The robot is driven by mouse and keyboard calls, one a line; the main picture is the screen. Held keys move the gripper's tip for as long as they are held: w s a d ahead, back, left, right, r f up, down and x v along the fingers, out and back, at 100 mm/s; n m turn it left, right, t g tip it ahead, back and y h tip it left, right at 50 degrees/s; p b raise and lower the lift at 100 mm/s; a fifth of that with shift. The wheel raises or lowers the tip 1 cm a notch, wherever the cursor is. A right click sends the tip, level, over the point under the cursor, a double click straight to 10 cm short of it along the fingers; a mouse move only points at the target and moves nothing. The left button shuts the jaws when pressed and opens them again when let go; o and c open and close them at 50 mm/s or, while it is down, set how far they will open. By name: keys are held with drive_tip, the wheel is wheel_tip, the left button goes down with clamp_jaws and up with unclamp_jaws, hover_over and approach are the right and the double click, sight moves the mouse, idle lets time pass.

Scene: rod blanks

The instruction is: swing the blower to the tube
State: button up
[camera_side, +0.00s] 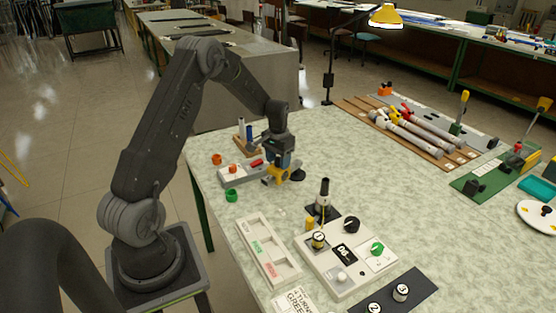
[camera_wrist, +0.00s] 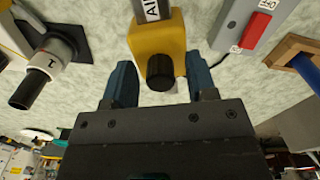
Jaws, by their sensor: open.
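A yellow body lettered "AIR" with a black round end (camera_wrist: 160,50), probably the blower, stands between the two blue fingers of my gripper (camera_wrist: 162,85) in the wrist view. The fingers are open, with a gap on both sides of the black end. In the side view my gripper (camera_side: 281,160) is low over the yellow body (camera_side: 272,179) and partly hides it. A dark upright piece with a pale collar (camera_side: 323,193) stands on a dark square base nearer the camera. It seems to be the piece marked "1" (camera_wrist: 50,62) in the wrist view; I cannot tell if it is the tube.
A grey box with a red switch (camera_wrist: 260,27) is close beside the yellow body. A white control panel (camera_side: 350,255) and a sorting tray (camera_side: 268,250) lie nearer the camera. Several long grey tubes (camera_side: 420,130) lie on a wooden rack at the back right. The table's middle right is clear.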

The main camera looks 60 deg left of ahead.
clamp_jaws()
idle(0.5)
